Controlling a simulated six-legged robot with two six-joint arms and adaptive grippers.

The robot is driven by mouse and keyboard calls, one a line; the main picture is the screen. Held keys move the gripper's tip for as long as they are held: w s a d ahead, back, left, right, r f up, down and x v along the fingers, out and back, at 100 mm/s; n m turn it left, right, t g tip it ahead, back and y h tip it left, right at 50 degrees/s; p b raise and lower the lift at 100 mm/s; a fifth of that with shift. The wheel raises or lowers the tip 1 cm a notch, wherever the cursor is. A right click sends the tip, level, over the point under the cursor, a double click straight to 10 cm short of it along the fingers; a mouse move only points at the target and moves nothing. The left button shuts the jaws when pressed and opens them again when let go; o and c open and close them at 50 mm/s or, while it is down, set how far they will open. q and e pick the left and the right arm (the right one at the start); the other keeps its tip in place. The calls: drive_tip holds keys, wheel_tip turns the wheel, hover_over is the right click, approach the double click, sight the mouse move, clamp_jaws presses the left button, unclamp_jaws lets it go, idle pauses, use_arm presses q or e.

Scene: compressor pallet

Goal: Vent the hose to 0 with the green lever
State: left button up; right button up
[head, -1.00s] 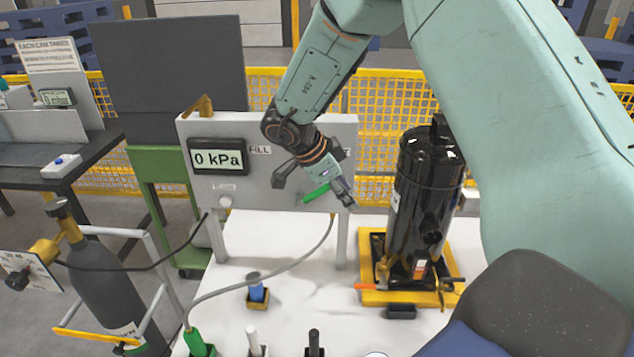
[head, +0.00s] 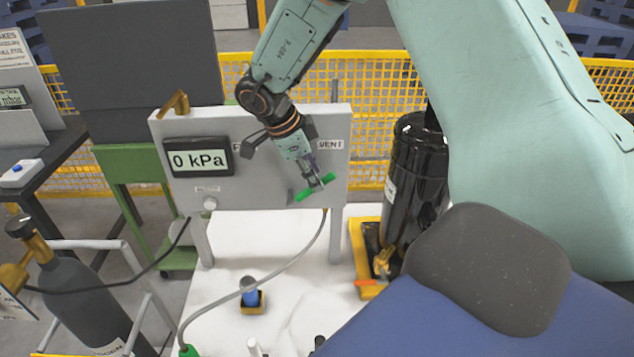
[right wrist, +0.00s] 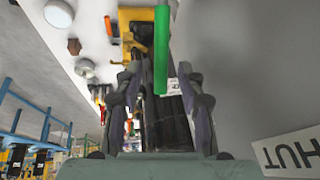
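The green lever (head: 305,195) is on the lower right of the grey panel (head: 262,187), slanting up to the right, below the VENT label. The panel's display (head: 199,159) reads 0 kPa. My right gripper (head: 317,181) is at the lever and hides its middle. In the right wrist view the lever (right wrist: 161,50) lies between my two fingers (right wrist: 160,100), which stand apart with gaps on both sides. I cannot tell whether either finger touches it. The grey hose (head: 285,268) runs from below the panel to a green fitting (head: 188,351). My left gripper is not in view.
A black compressor (head: 413,190) stands on a yellow base right of the panel, partly hidden by my body. A blue-topped part in a small yellow holder (head: 251,308) stands on the white surface (head: 222,290). A gas cylinder (head: 82,300) is at left.

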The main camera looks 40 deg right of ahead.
drive_tip(key=x, duration=0.3)
drive_tip(key=shift+d+f, duration=0.1)
drive_tip(key=shift+f, duration=0.2)
drive_tip(key=shift+w+d+f, duration=0.15)
drive_tip(key=shift+w+f, duration=0.05)
drive_tip(key=shift+f, duration=0.25)
drive_tip(key=shift+s+r, duration=0.15)
drive_tip(key=shift+s, duration=0.1)
drive_tip(key=shift+c, duration=0.8)
drive_tip(key=shift+w, duration=0.2)
drive_tip(key=c, duration=0.4)
clamp_jaws()
